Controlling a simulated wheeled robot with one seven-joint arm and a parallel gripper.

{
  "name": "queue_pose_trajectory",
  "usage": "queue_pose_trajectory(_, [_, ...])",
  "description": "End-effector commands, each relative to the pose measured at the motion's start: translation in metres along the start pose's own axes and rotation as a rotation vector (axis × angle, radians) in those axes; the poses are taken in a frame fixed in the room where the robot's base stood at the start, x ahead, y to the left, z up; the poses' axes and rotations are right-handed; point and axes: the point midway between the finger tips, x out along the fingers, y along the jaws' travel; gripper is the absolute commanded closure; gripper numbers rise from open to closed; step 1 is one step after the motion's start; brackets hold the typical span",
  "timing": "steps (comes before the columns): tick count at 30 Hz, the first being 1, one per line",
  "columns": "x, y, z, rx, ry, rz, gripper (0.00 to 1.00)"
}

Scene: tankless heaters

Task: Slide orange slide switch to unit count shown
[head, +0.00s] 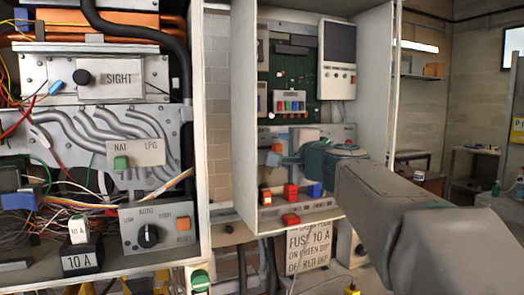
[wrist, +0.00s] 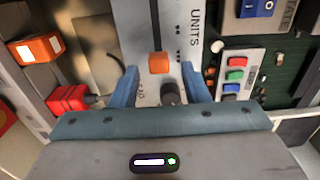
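The orange slide switch (wrist: 159,63) sits in a dark vertical slot on a pale panel (wrist: 140,20) marked UNITS in the wrist view. Small dark dots lie right of the slot. My gripper (wrist: 159,69) is open, its blue fingers to the left and right of the orange switch with gaps on both sides. A dark grey round knob (wrist: 172,94) is nearer, between the fingers. In the head view my gripper (head: 284,158) is at the middle cabinet, and a small orange patch (head: 277,147) shows beside it. The shown unit count is not readable.
In the wrist view, an orange switch (wrist: 35,49) and red block (wrist: 68,98) are at left. Coloured buttons (wrist: 236,76) and a blue rocker switch (wrist: 255,8) are at right. The cabinet's side wall (head: 376,80) stands close to my arm.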

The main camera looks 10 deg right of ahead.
Motion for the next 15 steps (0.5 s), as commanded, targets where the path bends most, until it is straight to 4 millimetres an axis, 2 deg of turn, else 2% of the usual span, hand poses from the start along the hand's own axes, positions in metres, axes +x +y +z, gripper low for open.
queue_pose_trajectory(8, [-0.001, 0.000, 0.003, -0.001, -0.006, 0.000, 0.58])
queue_pose_trajectory(11, [-0.009, 0.000, 0.004, -0.003, -0.006, -0.002, 0.58])
queue_pose_trajectory(15, [-0.031, 0.001, 0.002, -0.003, -0.004, -0.002, 0.58])
